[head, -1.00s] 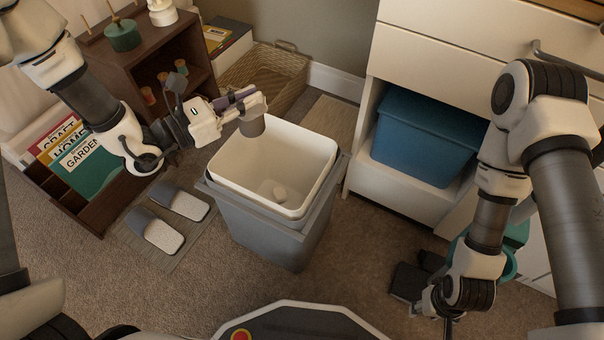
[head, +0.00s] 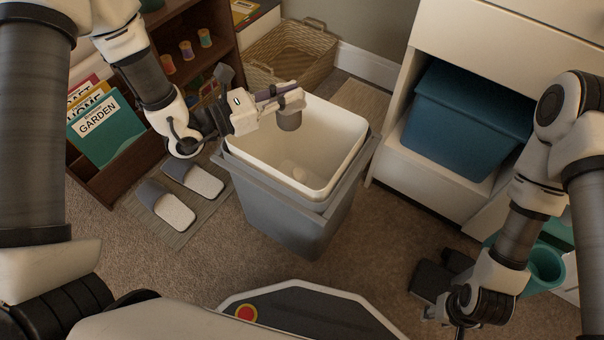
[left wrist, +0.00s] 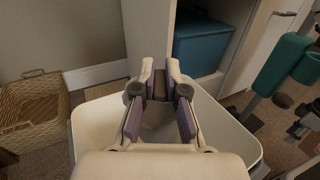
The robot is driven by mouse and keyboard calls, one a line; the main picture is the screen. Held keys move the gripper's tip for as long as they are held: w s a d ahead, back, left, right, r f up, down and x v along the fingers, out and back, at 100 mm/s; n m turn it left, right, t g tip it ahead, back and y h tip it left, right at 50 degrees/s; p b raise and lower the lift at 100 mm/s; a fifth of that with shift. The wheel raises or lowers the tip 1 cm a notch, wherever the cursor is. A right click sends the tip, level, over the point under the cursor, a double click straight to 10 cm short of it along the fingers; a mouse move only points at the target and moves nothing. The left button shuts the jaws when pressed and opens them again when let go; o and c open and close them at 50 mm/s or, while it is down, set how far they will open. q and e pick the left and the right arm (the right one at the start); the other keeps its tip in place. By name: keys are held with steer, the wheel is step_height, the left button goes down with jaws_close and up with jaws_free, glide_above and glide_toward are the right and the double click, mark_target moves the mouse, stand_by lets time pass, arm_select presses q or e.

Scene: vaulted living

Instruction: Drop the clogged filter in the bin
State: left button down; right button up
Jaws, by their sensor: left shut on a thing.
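The clogged filter (head: 289,121) is a small grey cylinder. My left gripper (head: 292,97) is shut on its upper part and holds it over the bin's opening. In the left wrist view, the purple-padded fingers (left wrist: 160,88) close on the filter, which is mostly hidden between them. The bin (head: 290,215) is a grey outer box with a white inner liner, open at the top.
A wicker basket (head: 295,50) stands behind the bin. Slippers (head: 175,212) lie on a mat to the left, near a dark shelf with books (head: 105,130). A blue tub (head: 465,120) sits in the white cabinet at right. A teal bucket (head: 545,265) stands near my right arm.

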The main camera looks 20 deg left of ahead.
arm_select(q)
steer(key=c, duration=1.2)
jaws_free()
steer(key=shift+o, duration=0.2)
steer(key=v, duration=1.2)
